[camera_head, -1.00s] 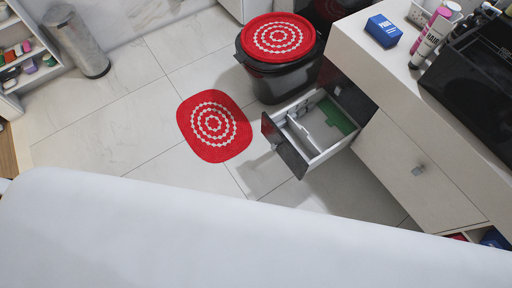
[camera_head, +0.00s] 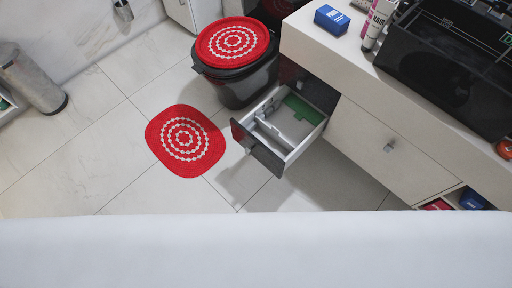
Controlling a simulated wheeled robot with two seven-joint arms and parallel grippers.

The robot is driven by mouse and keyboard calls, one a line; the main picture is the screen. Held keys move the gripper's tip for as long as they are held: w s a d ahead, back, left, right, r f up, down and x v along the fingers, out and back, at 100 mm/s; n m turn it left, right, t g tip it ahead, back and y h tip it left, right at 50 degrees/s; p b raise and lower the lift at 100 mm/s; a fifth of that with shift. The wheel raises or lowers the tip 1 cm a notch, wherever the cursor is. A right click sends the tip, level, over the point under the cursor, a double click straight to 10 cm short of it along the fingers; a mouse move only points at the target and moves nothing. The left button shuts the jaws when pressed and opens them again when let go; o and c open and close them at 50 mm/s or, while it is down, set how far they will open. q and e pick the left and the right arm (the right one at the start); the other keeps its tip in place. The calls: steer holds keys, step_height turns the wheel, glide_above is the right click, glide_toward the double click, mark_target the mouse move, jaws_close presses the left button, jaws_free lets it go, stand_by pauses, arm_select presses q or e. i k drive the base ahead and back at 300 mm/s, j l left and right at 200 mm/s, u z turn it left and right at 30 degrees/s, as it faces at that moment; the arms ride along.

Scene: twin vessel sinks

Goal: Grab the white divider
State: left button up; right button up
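A small drawer (camera_head: 289,162) with a dark front stands open below the counter, right of the middle of the head view. Inside it is a pale, whitish divider (camera_head: 268,131), small in the picture, so its exact outline is hard to tell. A green piece (camera_head: 303,108) lies at the back of the same drawer. Neither of my grippers is in view, and nothing of mine touches the drawer or the divider.
A black bin-like toilet with a red patterned cover (camera_head: 232,42) stands just behind the drawer. A red mat (camera_head: 186,141) lies on the tiled floor to its left. The counter (camera_head: 335,62) carries a blue box (camera_head: 331,20) and tubes (camera_head: 375,23).

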mark_target(273, 133)
steer(key=i+j+z, duration=0.2)
steer(key=j+z, duration=0.3)
steer(key=j, duration=0.45)
steer(key=j+z, duration=0.45)
steer(key=j, duration=0.5)
